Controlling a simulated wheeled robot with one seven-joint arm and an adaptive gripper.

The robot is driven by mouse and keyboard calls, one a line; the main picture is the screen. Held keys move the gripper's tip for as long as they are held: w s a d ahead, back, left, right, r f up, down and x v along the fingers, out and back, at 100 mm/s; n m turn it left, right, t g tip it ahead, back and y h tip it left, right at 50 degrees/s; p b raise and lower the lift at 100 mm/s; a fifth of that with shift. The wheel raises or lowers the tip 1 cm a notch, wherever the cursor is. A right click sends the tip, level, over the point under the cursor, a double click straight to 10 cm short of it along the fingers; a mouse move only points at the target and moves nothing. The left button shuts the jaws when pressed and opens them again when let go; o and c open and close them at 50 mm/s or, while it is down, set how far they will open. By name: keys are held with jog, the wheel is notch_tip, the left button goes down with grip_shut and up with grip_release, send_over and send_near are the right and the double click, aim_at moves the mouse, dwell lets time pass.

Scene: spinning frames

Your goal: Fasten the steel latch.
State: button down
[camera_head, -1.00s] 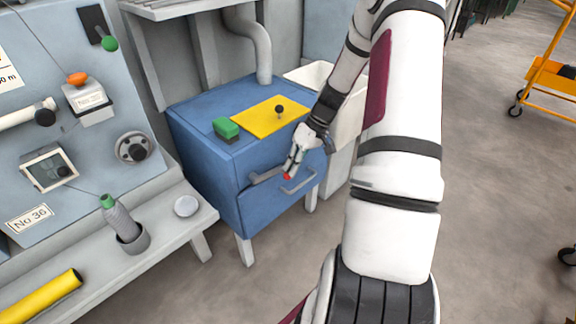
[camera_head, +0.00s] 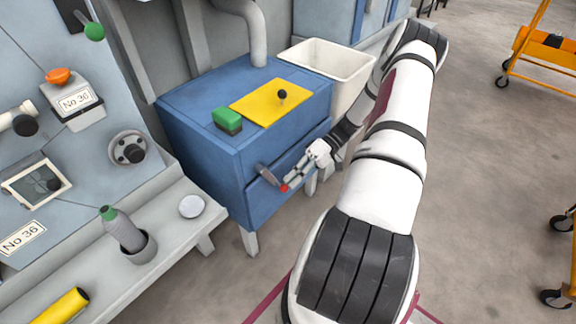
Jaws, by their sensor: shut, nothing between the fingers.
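The steel latch (camera_head: 267,175) is a short grey lever on the front of the blue cabinet (camera_head: 205,151), near the left end of a drawer or door seam. It slants down to the right. My gripper (camera_head: 287,186) is shut and empty, its red-marked tips just right of and slightly below the latch's lower end. I cannot tell whether the tips touch the latch. The gripper partly hides the cabinet's bar handle behind it.
On the cabinet top lie a yellow plate (camera_head: 262,110) with a black knob and a green block (camera_head: 227,118). A pale bin (camera_head: 325,58) stands behind right. A grey bench (camera_head: 180,235) with a bottle (camera_head: 122,229) is at left.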

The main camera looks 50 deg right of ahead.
jog(key=shift+a+f, duration=0.6)
jog(key=shift+a, duration=0.25)
jog(key=shift+a+f, duration=0.6)
jog(key=shift+a, duration=0.25)
jog(key=shift+s+f, duration=0.1)
